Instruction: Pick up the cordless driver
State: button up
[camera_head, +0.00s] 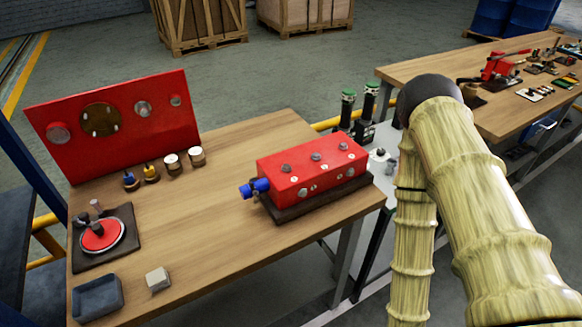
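I cannot pick out the cordless driver for certain. Two dark upright tools with green tops, one on the left (347,108) and one on the right (369,102), stand behind the red block, beside my arm. Either could be a driver, but they are too small to tell. My arm, in ribbed yellowish covers with a dark joint, fills the right side and hides part of the area between the benches. My gripper is outside the picture, so its state does not show.
The near wooden bench (215,225) holds a red block (313,165) with a blue fitting, a red upright panel (115,125), a round red part (101,236), a grey tray (97,298) and a pale block (158,279). Another bench (425,68) with tools stands at right. Crates stand behind.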

aim_at(371, 89)
jog(key=z, duration=2.45)
jog(key=i, duration=1.7)
jog(key=u, duration=2.8)
jog(key=i, duration=0.4)
jog(key=u, duration=0.05)
